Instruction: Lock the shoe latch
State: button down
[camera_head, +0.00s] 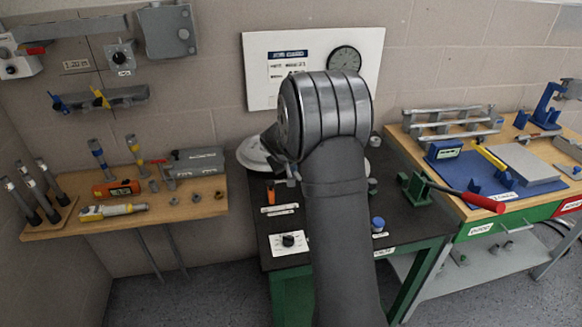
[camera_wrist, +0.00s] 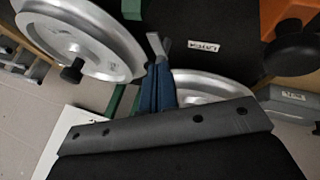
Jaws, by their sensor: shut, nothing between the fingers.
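I cannot make out the shoe latch for certain in either view. A green clamp-like fixture (camera_head: 416,188) with a long red-handled lever (camera_head: 478,198) stands at the right of the dark bench, its lever pointing right. My gripper (camera_wrist: 157,68) shows in the wrist view as blue fingers close together, shut and empty, with a grey tip piece beyond them. Two silver round discs lie around it in that view, one at upper left (camera_wrist: 82,38) and one behind the fingers (camera_wrist: 205,88). In the head view my arm hides the bench's middle and most of the gripper.
The dark bench (camera_head: 262,215) holds a white dial panel (camera_head: 290,243) and a blue-topped knob (camera_head: 378,224). A wooden shelf (camera_head: 120,220) with tools is at left. A wooden-topped workbench (camera_head: 395,135) with a blue mat is at right. A white board (camera_head: 262,75) hangs behind.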

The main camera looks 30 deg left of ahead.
jog(key=shift+w+d, duration=0.9)
jog(key=shift+d, duration=0.3)
jog(key=shift+w+d, duration=0.3)
jog(key=shift+w, duration=0.7)
jog(key=shift+a, duration=0.1)
jog(key=shift+s+a, duration=0.15)
jog(key=shift+a, duration=0.55)
jog(key=s+d+r, duration=0.3)
jog(key=d+r, duration=0.5)
jog(key=r, duration=0.1)
jog(key=shift+s+d, duration=0.15)
jog(key=shift+d, duration=0.1)
